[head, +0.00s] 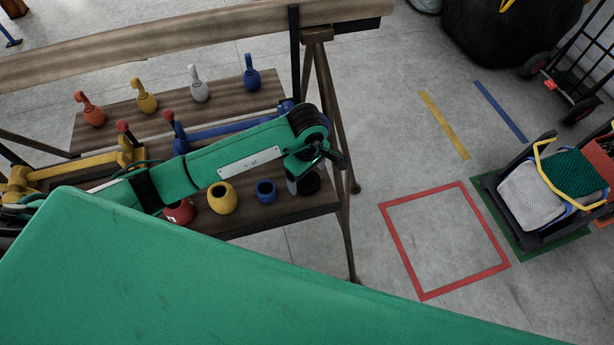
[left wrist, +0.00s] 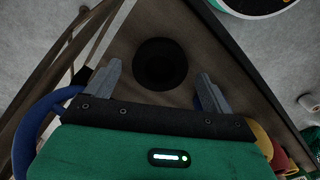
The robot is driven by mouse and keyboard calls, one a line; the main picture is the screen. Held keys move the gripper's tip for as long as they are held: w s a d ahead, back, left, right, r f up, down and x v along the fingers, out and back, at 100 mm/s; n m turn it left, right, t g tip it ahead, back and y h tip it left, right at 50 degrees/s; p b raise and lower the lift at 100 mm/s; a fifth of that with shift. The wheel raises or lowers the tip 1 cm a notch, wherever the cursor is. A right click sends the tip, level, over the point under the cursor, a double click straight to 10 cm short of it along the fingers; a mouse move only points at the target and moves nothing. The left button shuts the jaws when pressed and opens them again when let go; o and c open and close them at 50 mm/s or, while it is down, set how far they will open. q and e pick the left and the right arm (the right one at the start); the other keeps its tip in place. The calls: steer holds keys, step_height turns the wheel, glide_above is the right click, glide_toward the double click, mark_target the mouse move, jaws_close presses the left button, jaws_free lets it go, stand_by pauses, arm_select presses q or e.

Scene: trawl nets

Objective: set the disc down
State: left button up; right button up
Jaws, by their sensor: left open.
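A dark round thing (head: 309,183), probably the disc, lies at the right end of the lower wooden shelf (head: 298,210). In the left wrist view, the dark round disc (left wrist: 160,63) lies flat on the brown wood between my finger tips. My left gripper (head: 301,184) points down at the shelf end, close to the disc. The left wrist view shows its two grey fingers (left wrist: 158,72) spread wide with nothing between them touching. I cannot tell the exact height of the fingers above the wood. My right gripper is in neither view.
Several hooked weights (head: 199,88) stand behind my arm. A red floor square (head: 391,238) is empty. A loaded cart (head: 530,243) stands at the right.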

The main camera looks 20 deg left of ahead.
arm_select(q)
step_height(320, 180, up, 10)
steer(key=b, duration=0.2)
steer(key=shift+r, duration=0.2)
stand_by(0.3)
